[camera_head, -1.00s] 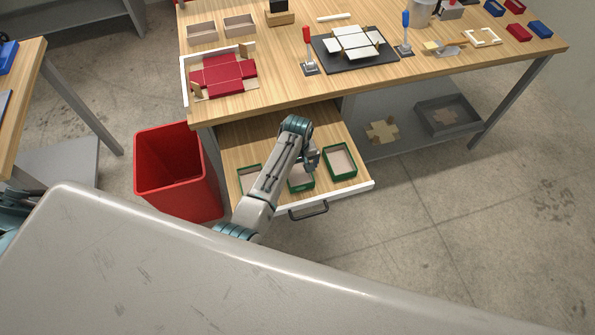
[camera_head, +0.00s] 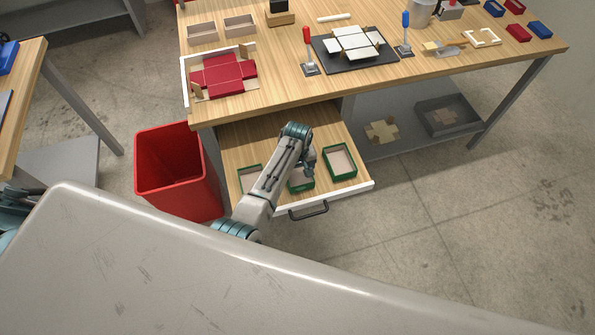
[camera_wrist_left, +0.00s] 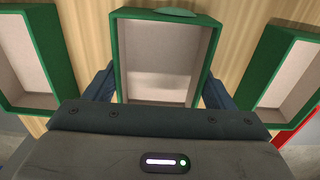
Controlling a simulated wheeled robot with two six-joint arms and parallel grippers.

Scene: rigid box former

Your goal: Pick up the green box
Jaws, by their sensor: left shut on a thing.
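Three open green boxes with pale insides are in the pulled-out drawer (camera_head: 235,135). The middle green box (camera_head: 301,185) is partly hidden by my left arm in the head view. My left gripper (camera_head: 308,170) is down at this box. In the left wrist view the middle box (camera_wrist_left: 208,50) sits between the fingers of my left gripper (camera_wrist_left: 158,90), one at each side, and they are shut on it. The box appears still down at the drawer floor. My right gripper is not in view.
A green box (camera_head: 354,165) stands to the right and another (camera_head: 245,180) to the left, close to the fingers. The drawer front with its handle (camera_head: 310,211) is nearer me. A red bin (camera_head: 170,178) stands left; the wooden table (camera_head: 280,95) is above and behind.

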